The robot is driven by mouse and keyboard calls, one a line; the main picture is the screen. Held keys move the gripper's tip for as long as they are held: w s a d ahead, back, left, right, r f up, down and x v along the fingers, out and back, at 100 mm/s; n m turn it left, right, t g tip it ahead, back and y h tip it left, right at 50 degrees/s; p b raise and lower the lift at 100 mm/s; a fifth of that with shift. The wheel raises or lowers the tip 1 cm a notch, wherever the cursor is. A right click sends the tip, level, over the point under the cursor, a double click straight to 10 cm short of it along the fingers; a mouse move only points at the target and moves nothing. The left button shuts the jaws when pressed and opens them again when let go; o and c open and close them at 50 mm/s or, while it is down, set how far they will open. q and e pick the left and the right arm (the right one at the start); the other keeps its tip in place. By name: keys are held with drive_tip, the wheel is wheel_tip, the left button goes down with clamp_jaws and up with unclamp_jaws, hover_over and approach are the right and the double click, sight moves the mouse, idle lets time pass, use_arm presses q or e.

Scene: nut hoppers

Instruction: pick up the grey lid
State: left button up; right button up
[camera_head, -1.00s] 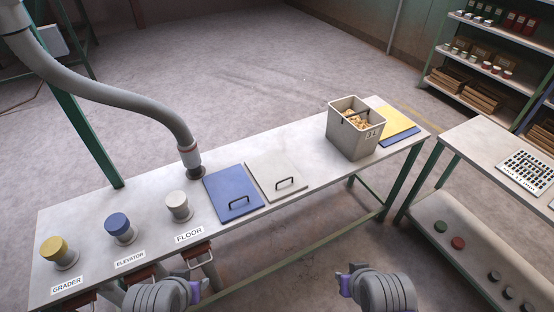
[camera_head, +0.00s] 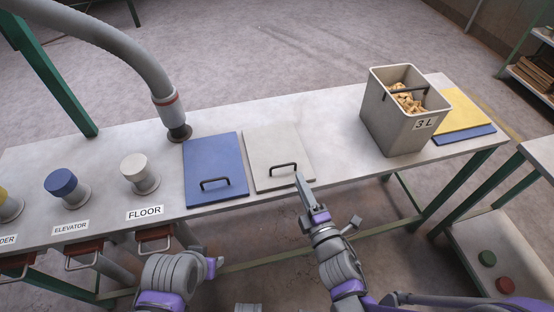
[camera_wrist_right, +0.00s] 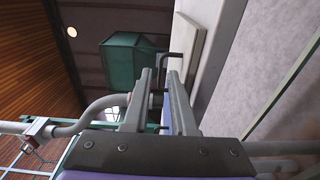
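The grey lid (camera_head: 272,146) lies flat on the long table, right of the blue lid, with a dark bar handle (camera_head: 283,166) near its front edge. My right gripper (camera_head: 301,176) points at the lid's front right corner, close to the right end of the handle. In the right wrist view my right gripper (camera_wrist_right: 161,74) is open, with an empty gap between its fingers. The grey lid's edge (camera_wrist_right: 190,42) and handle (camera_wrist_right: 168,58) show just past the fingertips. My left gripper (camera_head: 212,267) is low in front of the table; its fingers cannot be made out.
A blue lid (camera_head: 214,160) lies just left of the grey one. A grey 3L bin (camera_head: 392,127) of nuts stands to the right, near yellow (camera_head: 458,110) and blue lids. A hose (camera_head: 165,95) and capped ports (camera_head: 139,173) are at left. Table between grey lid and bin is clear.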

sight(283, 156)
drive_tip(key=x, duration=0.5)
drive_tip(key=a+x, duration=0.1)
drive_tip(key=x, duration=0.4)
drive_tip(key=shift+w+a+f, duration=0.1)
drive_tip(key=shift+w+a, duration=0.05)
drive_tip(key=shift+a, duration=0.1)
clamp_jaws()
idle(1.1)
